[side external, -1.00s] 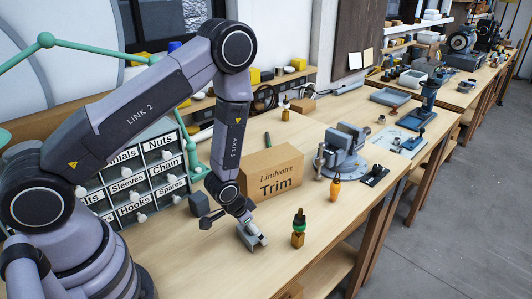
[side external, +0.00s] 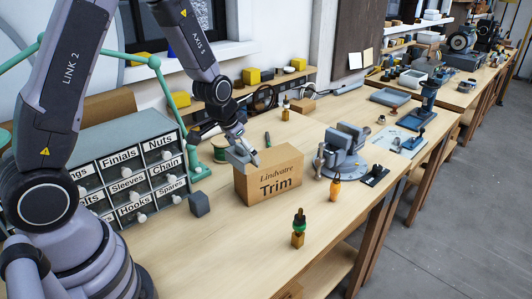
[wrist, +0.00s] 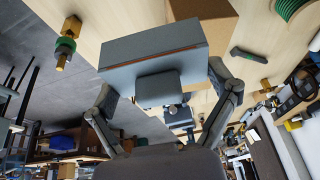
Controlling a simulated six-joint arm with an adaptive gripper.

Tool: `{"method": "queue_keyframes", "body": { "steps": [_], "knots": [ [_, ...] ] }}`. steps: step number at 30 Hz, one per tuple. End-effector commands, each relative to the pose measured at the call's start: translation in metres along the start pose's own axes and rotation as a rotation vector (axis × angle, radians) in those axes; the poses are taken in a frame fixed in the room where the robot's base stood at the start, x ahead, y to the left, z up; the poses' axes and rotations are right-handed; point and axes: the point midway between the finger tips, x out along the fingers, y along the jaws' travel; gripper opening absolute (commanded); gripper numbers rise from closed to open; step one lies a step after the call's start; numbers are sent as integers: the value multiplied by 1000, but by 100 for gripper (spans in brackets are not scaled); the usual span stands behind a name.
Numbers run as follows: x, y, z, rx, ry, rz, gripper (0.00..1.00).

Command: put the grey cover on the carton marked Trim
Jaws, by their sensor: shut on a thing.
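My gripper (side external: 236,143) is shut on the grey cover (side external: 241,155) and holds it at the top left of the carton marked Trim (side external: 268,182). In the wrist view the grey cover (wrist: 145,48) fills the space beyond my fingers, and its block-like grip sits between my gripper's fingertips (wrist: 160,88). The cardboard carton (wrist: 205,12) shows partly behind the cover there. The carton stands upright on the bench with its label facing the side camera. I cannot tell whether the cover touches the carton.
A grey cube (side external: 199,204) and a labelled drawer cabinet (side external: 125,175) stand left of the carton. A vise (side external: 343,150) stands to its right. A small green-and-amber piece (side external: 298,228) stands in front. A green spool (side external: 219,150) is behind. The front bench surface is mostly clear.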

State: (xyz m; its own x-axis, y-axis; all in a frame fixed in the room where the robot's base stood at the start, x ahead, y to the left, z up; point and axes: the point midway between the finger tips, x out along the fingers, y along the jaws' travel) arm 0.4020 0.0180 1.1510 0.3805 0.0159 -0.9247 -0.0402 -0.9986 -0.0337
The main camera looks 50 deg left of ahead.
Motion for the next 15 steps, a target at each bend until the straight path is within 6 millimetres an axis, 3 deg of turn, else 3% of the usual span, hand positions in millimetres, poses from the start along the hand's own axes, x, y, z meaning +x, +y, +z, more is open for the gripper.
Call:
{"method": "queue_keyframes", "body": {
  "steps": [3,7,11,15],
  "knots": [
    [-33,-24,-18,-37,10,0,48],
    [-51,-35,-26,-50,9,11,48],
    [-43,-39,-40,-51,6,16,48],
    [-14,-44,-65,-51,4,17,48]
  ]
}}
